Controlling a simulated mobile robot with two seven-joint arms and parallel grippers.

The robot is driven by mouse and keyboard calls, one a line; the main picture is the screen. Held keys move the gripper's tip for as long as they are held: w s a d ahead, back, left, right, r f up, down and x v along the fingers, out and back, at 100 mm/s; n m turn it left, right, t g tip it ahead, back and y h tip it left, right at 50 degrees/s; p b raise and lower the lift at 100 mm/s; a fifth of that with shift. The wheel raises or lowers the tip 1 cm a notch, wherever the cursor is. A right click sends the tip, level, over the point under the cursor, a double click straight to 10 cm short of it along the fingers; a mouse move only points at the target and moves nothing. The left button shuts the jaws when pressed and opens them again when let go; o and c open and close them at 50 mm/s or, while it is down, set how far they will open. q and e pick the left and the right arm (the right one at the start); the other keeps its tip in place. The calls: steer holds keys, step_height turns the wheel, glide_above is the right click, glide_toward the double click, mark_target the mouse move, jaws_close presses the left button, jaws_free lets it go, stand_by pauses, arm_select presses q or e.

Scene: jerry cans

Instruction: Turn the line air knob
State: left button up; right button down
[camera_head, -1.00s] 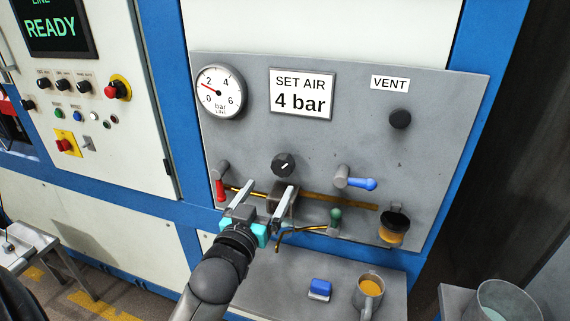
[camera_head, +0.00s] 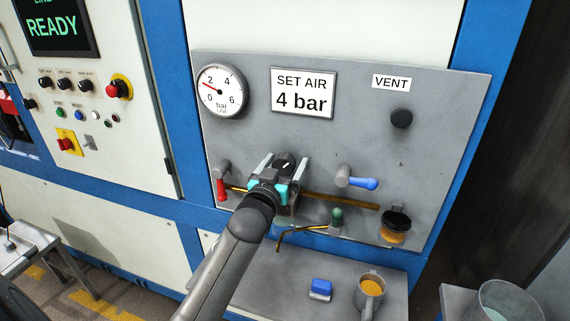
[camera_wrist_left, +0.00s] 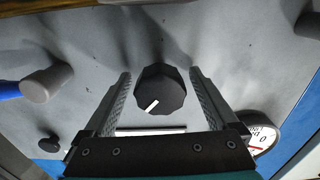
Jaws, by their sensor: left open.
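The line air knob (camera_head: 285,163) is a black faceted dial with a white pointer mark, on the grey panel below the "SET AIR 4 bar" sign (camera_head: 303,93). My left gripper (camera_head: 282,166) is open at the knob. In the left wrist view, the knob (camera_wrist_left: 161,88) sits between the two fingers (camera_wrist_left: 160,95), with a visible gap on each side. The round line gauge (camera_head: 221,91) is at the panel's upper left, its red needle pointing to the left, near 2. My right gripper is not in view.
A red-handled valve (camera_head: 221,183) is left of my gripper and a blue-handled valve (camera_head: 357,180) right of it. A brass pipe (camera_head: 340,201) and a green-topped valve (camera_head: 337,217) are below. A black vent knob (camera_head: 401,118) is upper right. A mug (camera_head: 370,290) stands on the shelf.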

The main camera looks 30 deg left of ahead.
arm_select(q)
steer(key=c, duration=1.4)
